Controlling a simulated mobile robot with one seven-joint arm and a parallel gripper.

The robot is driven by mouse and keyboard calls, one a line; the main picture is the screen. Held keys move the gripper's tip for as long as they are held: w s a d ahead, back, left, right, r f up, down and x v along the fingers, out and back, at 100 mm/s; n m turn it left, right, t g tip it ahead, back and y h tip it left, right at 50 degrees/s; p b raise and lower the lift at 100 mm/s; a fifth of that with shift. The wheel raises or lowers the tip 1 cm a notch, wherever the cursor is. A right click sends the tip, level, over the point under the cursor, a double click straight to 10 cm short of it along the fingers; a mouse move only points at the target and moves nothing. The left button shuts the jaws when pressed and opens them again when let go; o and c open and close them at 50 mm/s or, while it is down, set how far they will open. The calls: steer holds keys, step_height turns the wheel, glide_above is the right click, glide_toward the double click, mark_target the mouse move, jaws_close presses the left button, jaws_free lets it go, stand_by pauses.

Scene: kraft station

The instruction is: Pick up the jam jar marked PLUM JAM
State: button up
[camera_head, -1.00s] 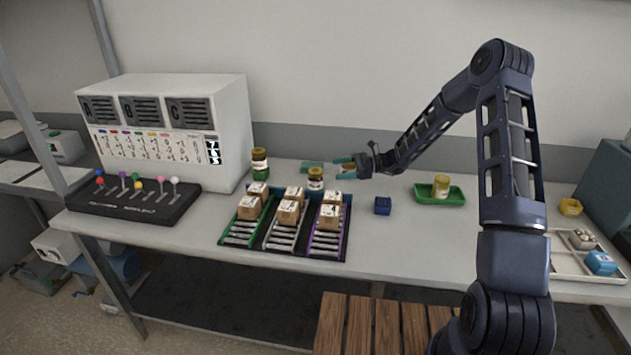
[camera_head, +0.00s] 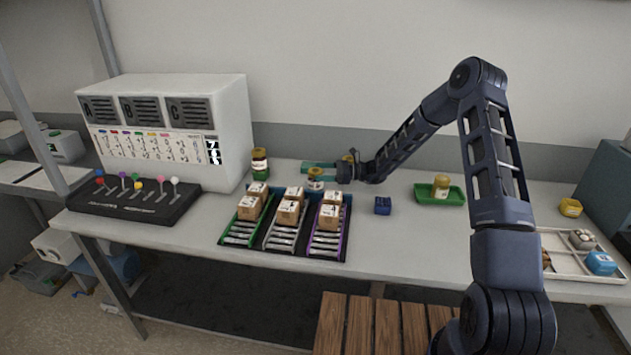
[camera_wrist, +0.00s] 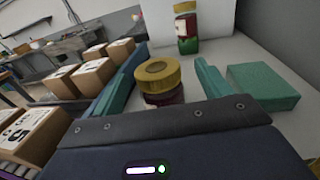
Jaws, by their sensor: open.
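A jam jar with a gold lid (camera_wrist: 158,74) and dark red contents stands between the open fingers of my gripper (camera_wrist: 168,60). Its label is hidden in the wrist view. In the head view the same jar (camera_head: 315,173) stands just behind the crate rack, with my gripper (camera_head: 324,179) reaching it from the right. I cannot tell whether the fingers touch it. Another jar (camera_head: 260,162) stands by the white machine; it also shows in the wrist view (camera_wrist: 187,32). A jar (camera_head: 441,186) sits in a green tray. I cannot read PLUM JAM on any label.
A rack (camera_head: 232,238) with several cardboard boxes is close in front of the jar. A teal block (camera_wrist: 262,84) lies right of my fingers. A yellow-lidded thing (camera_head: 348,158) is partly hidden behind my gripper. A blue block (camera_head: 383,205) lies nearby.

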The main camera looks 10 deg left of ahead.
mark_target(310, 170)
steer(key=a, duration=0.2)
steer(key=s+a, duration=0.1)
steer(key=a, duration=0.1)
steer(key=shift+a+r, duration=0.1)
steer(key=shift+a, duration=0.3)
steer(key=c, duration=1.3)
